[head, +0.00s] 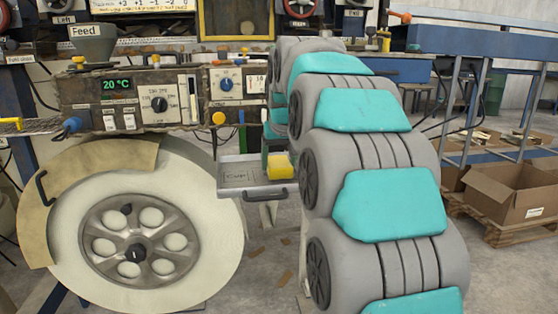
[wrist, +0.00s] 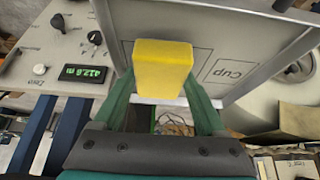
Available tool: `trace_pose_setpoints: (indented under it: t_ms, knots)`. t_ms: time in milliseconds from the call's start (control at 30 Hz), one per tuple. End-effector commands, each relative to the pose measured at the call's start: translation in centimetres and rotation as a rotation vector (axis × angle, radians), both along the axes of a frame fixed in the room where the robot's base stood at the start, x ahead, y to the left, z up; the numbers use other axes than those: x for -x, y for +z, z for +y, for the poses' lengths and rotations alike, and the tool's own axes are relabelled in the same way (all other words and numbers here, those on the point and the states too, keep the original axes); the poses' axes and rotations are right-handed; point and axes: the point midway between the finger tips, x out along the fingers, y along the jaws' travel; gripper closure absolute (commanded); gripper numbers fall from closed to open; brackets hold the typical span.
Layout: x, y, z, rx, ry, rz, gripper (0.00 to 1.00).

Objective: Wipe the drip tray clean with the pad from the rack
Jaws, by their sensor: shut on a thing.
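The drip tray (head: 231,188) is a shallow grey metal tray with a dark front handle. It sticks out right of the big cream wheel. In the wrist view the tray floor (wrist: 207,58) carries a square outline marked "Cup". I see no clear dirt on the parts that show. My gripper (wrist: 163,88) is shut on the yellow pad (wrist: 161,66), a block between its green fingers. In the head view the pad (head: 280,166) is over the tray's right part, partly beside my arm. I cannot tell whether it touches the tray. I cannot make out the rack.
The cream wheel (head: 190,180) stands close left of the tray. A control panel (head: 150,100) with a "20 °C" display is behind it. In the wrist view a panel with a green display (wrist: 82,74) is at the left. Cardboard boxes (head: 510,195) lie on a pallet at right.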

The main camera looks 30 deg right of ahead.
Motion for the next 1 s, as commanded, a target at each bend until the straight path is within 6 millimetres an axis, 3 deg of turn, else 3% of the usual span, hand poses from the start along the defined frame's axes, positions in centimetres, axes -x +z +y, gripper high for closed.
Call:
trace_pose_setpoints:
  t_ms: [667, 1000]
  knots:
    - [0.0, -1.1, 0.0, 0.000, 0.000, 0.000, 0.71]
    - [0.6, -1.0, -1.9, 0.000, -0.001, -0.001, 0.71]
